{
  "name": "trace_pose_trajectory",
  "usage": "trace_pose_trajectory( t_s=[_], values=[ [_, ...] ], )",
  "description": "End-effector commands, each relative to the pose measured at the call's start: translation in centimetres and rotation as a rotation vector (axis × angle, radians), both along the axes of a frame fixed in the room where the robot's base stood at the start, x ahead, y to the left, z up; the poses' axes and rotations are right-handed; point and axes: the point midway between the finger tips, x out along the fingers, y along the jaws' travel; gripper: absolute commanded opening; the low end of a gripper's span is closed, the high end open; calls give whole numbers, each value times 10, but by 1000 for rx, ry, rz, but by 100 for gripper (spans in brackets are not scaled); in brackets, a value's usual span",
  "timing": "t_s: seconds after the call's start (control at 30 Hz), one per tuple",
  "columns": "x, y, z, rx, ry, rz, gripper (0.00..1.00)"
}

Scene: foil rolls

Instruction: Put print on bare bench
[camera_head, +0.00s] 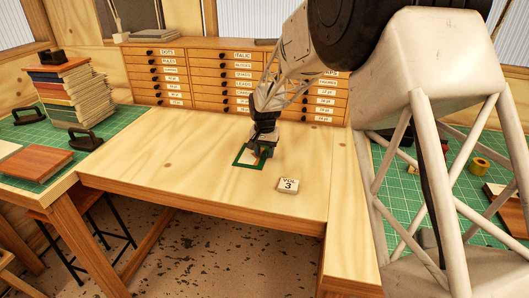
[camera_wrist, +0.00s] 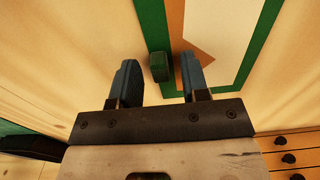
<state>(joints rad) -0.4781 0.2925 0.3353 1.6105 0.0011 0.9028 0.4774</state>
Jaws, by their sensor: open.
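The print (camera_head: 239,162) is a flat, green-bordered piece with orange and white inside. It lies on the bare wooden bench (camera_head: 180,150), left of the small "VOL. 3" block. My gripper (camera_head: 262,146) is low over its far right part and hides some of it. In the wrist view the print's green border (camera_wrist: 152,22) runs past the fingers, and a small dark green block (camera_wrist: 160,67) stands at its edge. My gripper (camera_wrist: 160,78) is open, with that block between its fingertips and a gap visible on both sides.
The pale "VOL. 3" block (camera_head: 288,186) sits on the bench. A drawer cabinet (camera_head: 200,75) lines the back. A book stack (camera_head: 68,92), dark-handled tools (camera_head: 86,139) and a brown board (camera_head: 36,162) occupy the left green mat. The bench's left half is clear.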

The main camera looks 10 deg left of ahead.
Motion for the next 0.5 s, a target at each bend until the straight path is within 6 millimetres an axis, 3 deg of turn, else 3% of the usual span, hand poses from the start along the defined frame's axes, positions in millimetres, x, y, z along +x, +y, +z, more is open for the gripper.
trace_pose_trajectory(
  t_s=[0.27, 0.5],
  values=[
    [0, 0, 26, 1, -2, 0, 42],
    [0, 0, 63, 1, -1, 0, 42]
  ],
)
